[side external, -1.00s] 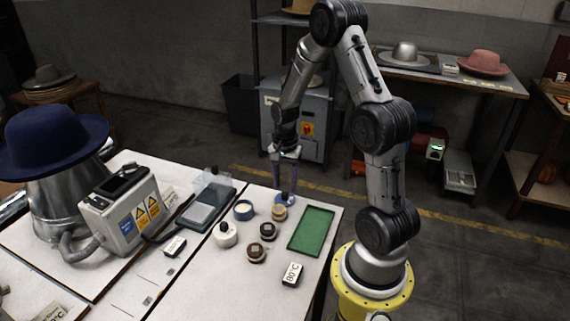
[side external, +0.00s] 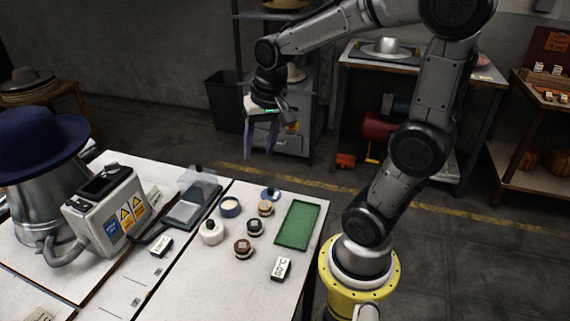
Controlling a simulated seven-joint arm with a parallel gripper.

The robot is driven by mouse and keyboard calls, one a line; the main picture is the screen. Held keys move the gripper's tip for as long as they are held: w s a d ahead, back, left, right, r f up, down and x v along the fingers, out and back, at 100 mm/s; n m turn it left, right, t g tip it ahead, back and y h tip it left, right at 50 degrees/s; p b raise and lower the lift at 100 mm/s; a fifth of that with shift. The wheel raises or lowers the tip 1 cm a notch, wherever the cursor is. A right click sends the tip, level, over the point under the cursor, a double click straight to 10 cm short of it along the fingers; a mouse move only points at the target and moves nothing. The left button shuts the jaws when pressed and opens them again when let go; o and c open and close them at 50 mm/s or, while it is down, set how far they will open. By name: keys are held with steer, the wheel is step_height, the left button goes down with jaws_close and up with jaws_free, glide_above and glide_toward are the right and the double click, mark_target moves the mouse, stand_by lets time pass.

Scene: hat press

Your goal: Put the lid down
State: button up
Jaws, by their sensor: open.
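A small blue lid (side external: 270,193) with a dark knob lies on the white table near its far edge. An open blue pot (side external: 230,207) with pale contents stands to the left of it. My gripper (side external: 260,152) is open and empty, raised above and beyond the far side of the table, apart from the lid. Its two purple fingers point down.
A white pot with a dark knob (side external: 211,232) and several small brown-topped pots (side external: 255,227) stand close by. A green tray (side external: 297,225) lies to the right, and a temperature card (side external: 281,268) in front. A grey device (side external: 190,205) stands left.

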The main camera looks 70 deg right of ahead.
steer(key=s+a+r+n+t, duration=0.3)
steer(key=s+a+n, duration=0.6)
steer(key=shift+s+n+y, duration=0.2)
steer(key=shift+n+y, duration=0.1)
steer(key=shift+y, duration=0.1)
